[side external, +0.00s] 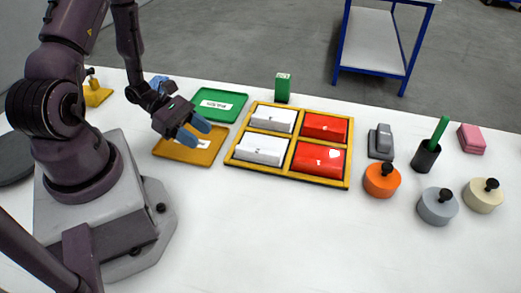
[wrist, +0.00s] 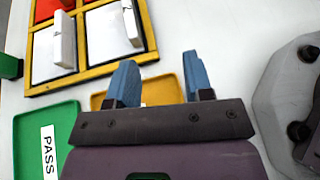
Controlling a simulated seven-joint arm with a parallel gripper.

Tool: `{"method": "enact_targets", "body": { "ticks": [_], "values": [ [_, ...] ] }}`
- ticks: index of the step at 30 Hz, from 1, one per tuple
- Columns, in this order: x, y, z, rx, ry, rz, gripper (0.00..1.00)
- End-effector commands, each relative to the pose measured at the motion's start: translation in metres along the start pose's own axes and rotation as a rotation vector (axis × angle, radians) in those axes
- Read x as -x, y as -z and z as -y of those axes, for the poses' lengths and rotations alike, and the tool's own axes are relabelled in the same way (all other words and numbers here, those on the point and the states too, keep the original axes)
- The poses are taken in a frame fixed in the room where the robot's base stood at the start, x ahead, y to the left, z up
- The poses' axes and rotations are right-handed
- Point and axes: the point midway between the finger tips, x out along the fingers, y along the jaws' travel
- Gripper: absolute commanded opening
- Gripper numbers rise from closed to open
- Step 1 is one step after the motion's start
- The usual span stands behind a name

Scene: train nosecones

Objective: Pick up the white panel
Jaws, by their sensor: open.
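Two white panels sit in the left compartments of a yellow frame, one at the back (side external: 273,118) and one at the front (side external: 262,150). In the wrist view they show as white panels (wrist: 41,57) (wrist: 104,33) with raised ridges, beyond and left of the fingers. My gripper (side external: 194,130) is open and empty, with blue fingers (wrist: 162,82). It is above the yellow-orange tray, to the left of the frame, and apart from both panels. The frame (side external: 234,160) also holds two red panels (side external: 324,127) (side external: 319,160) in its right compartments.
The yellow-orange tray (side external: 168,151) lies under my gripper. A green tray labelled PASS (side external: 232,97) is behind it. A green block (side external: 282,88) stands behind the frame. An orange knobbed disc (side external: 382,181), grey stapler-like object (side external: 381,142) and black cup (side external: 425,157) are to the right. The front table is clear.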

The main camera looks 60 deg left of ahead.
Motion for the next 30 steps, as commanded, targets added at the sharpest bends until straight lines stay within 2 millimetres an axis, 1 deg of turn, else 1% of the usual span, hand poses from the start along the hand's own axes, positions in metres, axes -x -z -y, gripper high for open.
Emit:
{"method": "enact_targets", "body": {
  "ticks": [1, 4, 8, 15, 18, 26, 30],
  "values": [
    [-0.002, 0.002, -0.007, 0.023, -0.043, 0.014, 0.47],
    [0.001, -0.001, -0.024, 0.031, -0.121, 0.027, 0.47],
    [-0.006, -0.004, -0.031, 0.034, -0.155, 0.043, 0.47],
    [-0.05, -0.006, -0.036, 0.03, -0.148, 0.044, 0.47],
    [-0.064, -0.007, -0.039, 0.03, -0.149, 0.044, 0.47],
    [-0.084, -0.009, -0.041, 0.028, -0.148, 0.042, 0.47],
    [-0.106, -0.011, -0.042, 0.03, -0.147, 0.043, 0.47]
  ]
}}
